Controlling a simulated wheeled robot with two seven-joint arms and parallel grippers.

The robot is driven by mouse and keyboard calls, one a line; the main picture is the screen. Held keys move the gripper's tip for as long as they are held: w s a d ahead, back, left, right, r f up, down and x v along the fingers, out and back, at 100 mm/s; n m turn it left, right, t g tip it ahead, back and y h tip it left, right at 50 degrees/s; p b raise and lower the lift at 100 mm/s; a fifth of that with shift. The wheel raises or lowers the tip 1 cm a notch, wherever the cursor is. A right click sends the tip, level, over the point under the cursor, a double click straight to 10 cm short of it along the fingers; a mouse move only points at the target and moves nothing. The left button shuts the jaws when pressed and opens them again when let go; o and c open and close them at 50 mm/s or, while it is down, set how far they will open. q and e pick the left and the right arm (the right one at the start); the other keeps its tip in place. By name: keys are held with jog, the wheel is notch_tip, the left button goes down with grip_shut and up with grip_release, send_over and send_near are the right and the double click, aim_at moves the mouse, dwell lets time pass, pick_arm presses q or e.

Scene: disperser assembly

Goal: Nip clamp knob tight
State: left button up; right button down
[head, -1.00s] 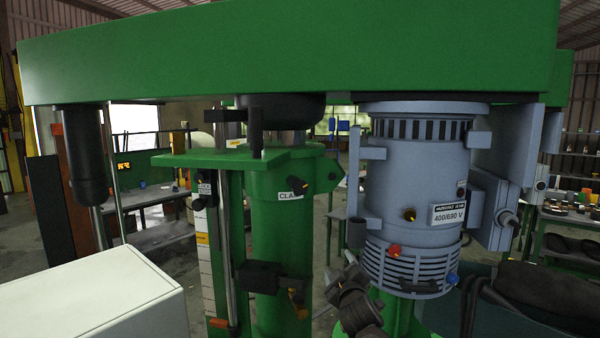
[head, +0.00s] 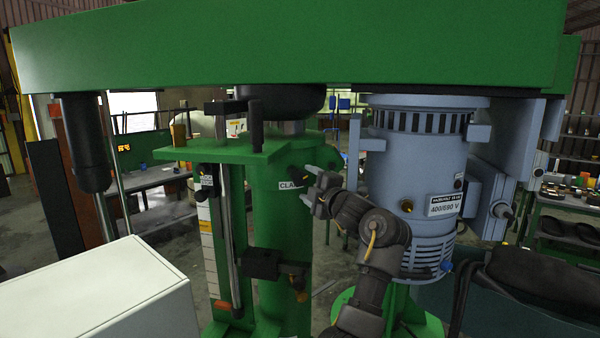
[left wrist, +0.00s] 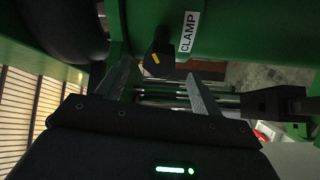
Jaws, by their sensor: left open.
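The clamp knob (head: 297,178) is a small black lever-like knob on the green column (head: 272,235), beside the white "CLAMP" label (head: 289,185). In the left wrist view the knob (left wrist: 160,58) is black with a yellow mark, next to the label (left wrist: 189,32). My left gripper (head: 304,181) is open, with its fingertips close to the knob in the head view. In the left wrist view my left gripper (left wrist: 158,72) has its two fingers spread, with the knob ahead between their tips. I cannot tell whether a finger touches it. My right gripper is not in view.
A grey-blue motor (head: 415,185) stands right of my left forearm. A black block (head: 262,265) juts from the column below the knob. A green beam (head: 290,50) spans overhead. A white cabinet (head: 95,295) fills the lower left.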

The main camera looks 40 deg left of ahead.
aim_at(301, 178)
pick_arm(q)
jog(key=p+x, duration=0.2)
jog(key=x, duration=0.2)
jog(key=shift+w+a+r, duration=0.1)
jog(key=shift+a+r, duration=0.1)
jog(key=shift+a, duration=0.1)
jog(key=shift+w+a+f, duration=0.1)
jog(key=shift+w+a, duration=0.15)
jog(key=shift+a, duration=0.25)
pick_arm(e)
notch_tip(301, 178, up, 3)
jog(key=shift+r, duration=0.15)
pick_arm(q)
jog(key=shift+c, duration=0.5)
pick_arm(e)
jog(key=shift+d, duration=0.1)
pick_arm(q)
jog(key=c, duration=0.9)
jog(key=shift+f, duration=0.1)
